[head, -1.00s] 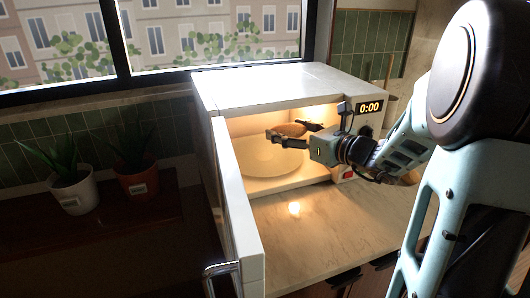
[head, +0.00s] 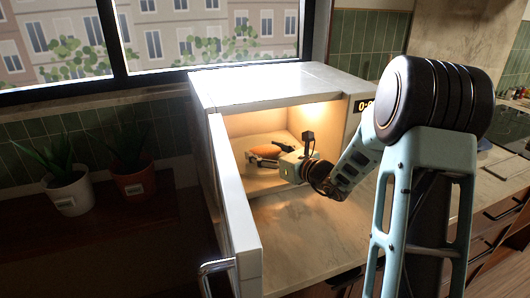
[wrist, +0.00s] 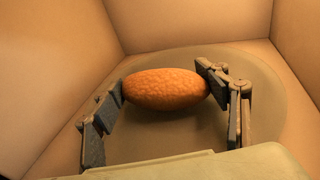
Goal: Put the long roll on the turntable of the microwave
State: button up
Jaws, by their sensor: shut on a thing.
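The long roll (wrist: 165,90) is brown and oval. It also shows in the head view (head: 267,150), inside the microwave. My gripper (wrist: 165,92) is shut on the roll, one finger at each end. In the head view my gripper (head: 268,157) reaches into the lit cavity from the right. The microwave (head: 262,90) is white, with its door (head: 235,190) swung open toward the front left. The round turntable (wrist: 185,137) lies under the roll in the wrist view. I cannot tell whether the roll touches it.
The cavity walls (wrist: 190,22) stand close around my gripper. The pale counter (head: 300,230) in front of the microwave is clear. Two potted plants (head: 70,190) (head: 132,180) stand to the left, beyond the open door. A window is behind.

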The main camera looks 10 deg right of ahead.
jog(key=shift+f, duration=0.1)
jog(key=o, duration=1.2)
jog(key=shift+r, duration=0.2)
jog(key=shift+s+d, duration=0.15)
jog(key=shift+s, duration=0.1)
jog(key=v, duration=1.1)
jog(key=shift+s, duration=0.25)
